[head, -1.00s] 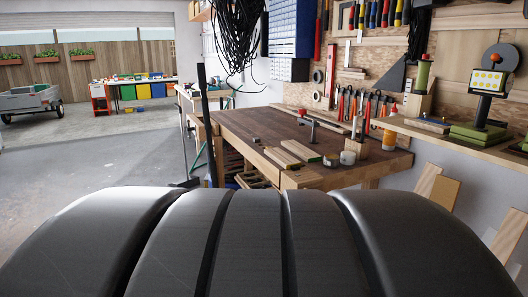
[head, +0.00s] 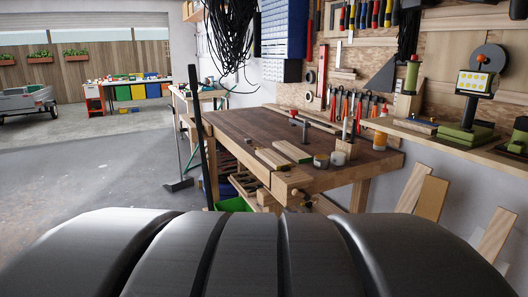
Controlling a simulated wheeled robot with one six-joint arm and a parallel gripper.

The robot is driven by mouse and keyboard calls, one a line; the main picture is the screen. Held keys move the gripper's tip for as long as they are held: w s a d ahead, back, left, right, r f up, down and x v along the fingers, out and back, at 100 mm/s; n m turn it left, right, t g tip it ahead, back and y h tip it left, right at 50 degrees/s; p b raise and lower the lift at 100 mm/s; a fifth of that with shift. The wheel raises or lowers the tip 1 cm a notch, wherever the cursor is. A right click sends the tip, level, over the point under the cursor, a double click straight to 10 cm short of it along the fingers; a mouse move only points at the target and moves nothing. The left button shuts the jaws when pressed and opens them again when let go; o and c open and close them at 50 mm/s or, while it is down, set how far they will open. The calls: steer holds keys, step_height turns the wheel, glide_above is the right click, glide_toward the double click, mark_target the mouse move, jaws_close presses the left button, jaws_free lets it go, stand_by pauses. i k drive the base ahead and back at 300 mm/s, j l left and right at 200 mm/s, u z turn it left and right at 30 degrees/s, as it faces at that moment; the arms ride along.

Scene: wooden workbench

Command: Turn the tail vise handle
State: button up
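The wooden workbench (head: 225,122) stands in the middle of the head view with a dark top and pale edges. A pale vise block (head: 292,180) sits at its near end. Small dark round parts (head: 309,203) show below that block, with a pale bar beside them. They may belong to the vise handle, but they are too small to tell. My gripper is not in view. My own dark ribbed body fills the bottom of the view and stands apart from the bench.
Two wooden boards (head: 292,151), small jars (head: 321,160) and a glue bottle (head: 380,139) stand on the bench. A broom (head: 178,184) and a green crate (head: 232,204) are at its left side. Boards (head: 431,198) lean at the right wall. Open floor (head: 80,170) lies left.

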mark_target(305, 196)
steer(key=i+j+z, duration=0.2)
steer(key=i, duration=0.25)
steer(key=i+j+z, duration=0.2)
steer(key=i+j, duration=0.2)
